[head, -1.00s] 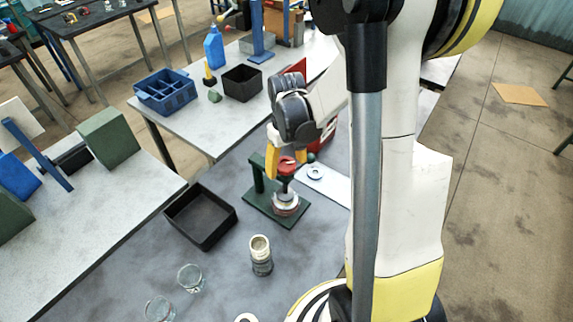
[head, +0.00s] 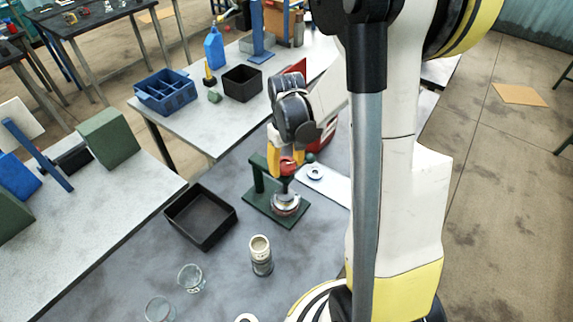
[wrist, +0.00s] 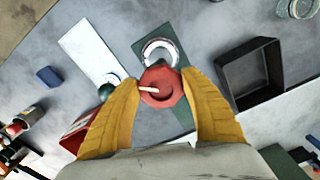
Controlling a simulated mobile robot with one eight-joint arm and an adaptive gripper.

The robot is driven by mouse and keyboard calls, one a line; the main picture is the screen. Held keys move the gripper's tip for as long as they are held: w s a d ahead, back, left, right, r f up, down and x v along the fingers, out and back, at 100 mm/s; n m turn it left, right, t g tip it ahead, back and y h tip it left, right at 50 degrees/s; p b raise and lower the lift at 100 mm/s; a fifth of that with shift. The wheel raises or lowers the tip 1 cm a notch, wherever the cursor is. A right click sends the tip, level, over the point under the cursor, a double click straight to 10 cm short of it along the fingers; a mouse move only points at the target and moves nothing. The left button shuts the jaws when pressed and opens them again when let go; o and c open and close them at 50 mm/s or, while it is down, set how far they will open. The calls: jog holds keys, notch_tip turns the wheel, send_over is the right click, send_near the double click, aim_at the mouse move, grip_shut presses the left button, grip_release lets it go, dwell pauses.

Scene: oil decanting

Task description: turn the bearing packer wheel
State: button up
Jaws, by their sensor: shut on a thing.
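The bearing packer has a green base and post (head: 260,198), and a round metal cup (head: 286,204) sits on the base. Its red wheel (head: 287,166) is on top, above the cup. In the wrist view the red wheel (wrist: 162,87) shows from above with a pale bar across it, pointing left. My gripper (head: 286,170) comes down over the wheel from above. In the wrist view its yellow fingers (wrist: 163,92) are on both sides of the wheel and shut on it. The arm hides part of the packer's far side.
A white plate with a ring (head: 315,173) lies right of the packer. An empty black tray (head: 201,216) is at left. A cream-topped cylinder (head: 261,254) and glass jars (head: 191,278) stand in front. A red box (wrist: 78,133) is close to one finger.

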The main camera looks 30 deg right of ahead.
aim_at(286, 165)
dwell(0.3)
jog(key=o, duration=1.2)
jog(key=shift+c, duration=0.2)
jog(key=shift+r, duration=0.15)
notch_tip(286, 165, up, 12)
